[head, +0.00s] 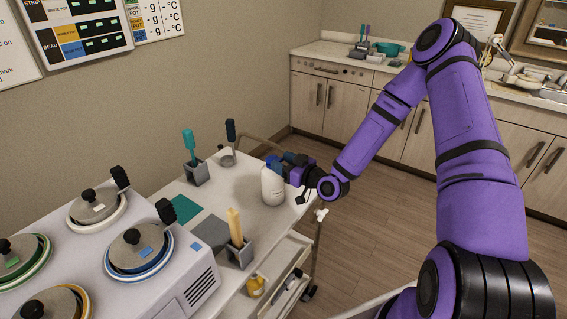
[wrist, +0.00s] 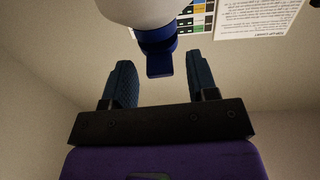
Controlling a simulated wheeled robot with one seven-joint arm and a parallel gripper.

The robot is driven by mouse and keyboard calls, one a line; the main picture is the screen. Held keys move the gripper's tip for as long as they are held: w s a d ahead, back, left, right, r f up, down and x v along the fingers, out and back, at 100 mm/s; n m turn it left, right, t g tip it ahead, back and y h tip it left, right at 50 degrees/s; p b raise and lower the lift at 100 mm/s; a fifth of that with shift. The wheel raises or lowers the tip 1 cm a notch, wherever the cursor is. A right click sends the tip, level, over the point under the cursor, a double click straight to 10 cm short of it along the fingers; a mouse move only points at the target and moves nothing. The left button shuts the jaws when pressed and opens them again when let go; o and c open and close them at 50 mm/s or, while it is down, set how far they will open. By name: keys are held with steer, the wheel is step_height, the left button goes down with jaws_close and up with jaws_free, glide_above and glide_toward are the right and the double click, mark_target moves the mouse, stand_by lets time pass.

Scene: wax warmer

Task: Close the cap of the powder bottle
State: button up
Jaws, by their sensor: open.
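The powder bottle (head: 272,187) is white and stands upright on the white cart top near its right edge. Its blue cap (head: 270,162) is at the top, partly hidden by my gripper (head: 285,160), which reaches in from the right. In the wrist view the bottle (wrist: 150,10) appears at the top edge with the blue cap (wrist: 158,42) below it. A blue flap-like piece (wrist: 159,65) sticks out from the cap. My gripper (wrist: 157,72) is open, with one dark finger on each side of that piece and visible gaps. Whether the cap is fully open I cannot tell.
A grey holder with a teal-handled tool (head: 195,170) and a small pot (head: 228,158) stand behind the bottle. A holder with wooden sticks (head: 238,245) stands in front. The wax warmer (head: 140,260) fills the left. The floor right of the cart is clear.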

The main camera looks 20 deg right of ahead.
steer(key=c, duration=0.9)
steer(key=shift+s+d+f+t+y, duration=0.1)
steer(key=shift+s+f+t+y, duration=0.05)
steer(key=shift+f+t+y, duration=0.9)
steer(key=shift+c, duration=0.2)
steer(key=shift+r+h, duration=0.2)
steer(key=shift+h, duration=0.05)
steer(key=o, duration=0.9)
steer(key=shift+o, duration=0.2)
steer(key=v, duration=1.1)
